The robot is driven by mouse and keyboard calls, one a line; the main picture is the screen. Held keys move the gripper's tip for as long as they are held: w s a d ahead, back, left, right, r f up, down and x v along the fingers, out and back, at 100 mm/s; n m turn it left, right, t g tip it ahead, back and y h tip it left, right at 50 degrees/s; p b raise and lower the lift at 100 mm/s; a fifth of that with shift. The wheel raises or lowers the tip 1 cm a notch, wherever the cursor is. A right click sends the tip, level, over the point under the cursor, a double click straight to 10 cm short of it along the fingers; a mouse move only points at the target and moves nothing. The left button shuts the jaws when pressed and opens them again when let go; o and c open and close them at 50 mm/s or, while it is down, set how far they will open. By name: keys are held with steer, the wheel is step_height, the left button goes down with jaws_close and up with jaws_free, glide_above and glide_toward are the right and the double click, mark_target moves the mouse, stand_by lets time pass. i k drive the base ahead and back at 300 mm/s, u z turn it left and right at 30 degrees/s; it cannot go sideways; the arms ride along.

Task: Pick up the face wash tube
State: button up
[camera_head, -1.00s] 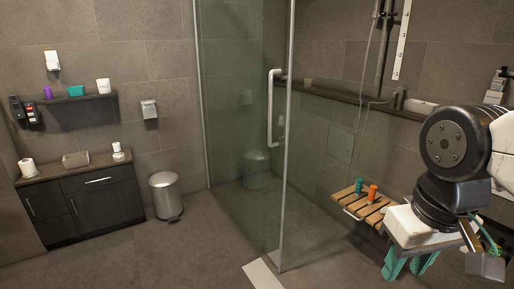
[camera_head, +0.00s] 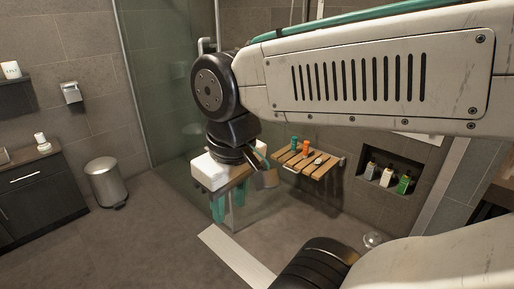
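No label can be read, so I cannot tell for sure which thing is the face wash tube. A teal upright item (camera_head: 294,143) and an orange upright item (camera_head: 306,148) stand on the slatted wooden bench (camera_head: 290,158) in the shower. A small pale item (camera_head: 321,160) lies on the bench to their right. My gripper (camera_head: 228,204) hangs left of the bench in the picture, with its teal fingers pointing down. The fingers are apart, and nothing shows between them.
A wall niche (camera_head: 401,174) right of the bench holds several bottles. The glass shower panel (camera_head: 165,90) stands behind my arm. A metal bin (camera_head: 105,182) and a dark cabinet (camera_head: 38,198) are at left. The floor between is clear.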

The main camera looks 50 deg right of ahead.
mark_target(294, 139)
steer(key=u, duration=0.1)
steer(key=i, duration=1.15)
steer(key=z, duration=2.4)
steer(key=i, duration=1.95)
steer(key=u, duration=0.4)
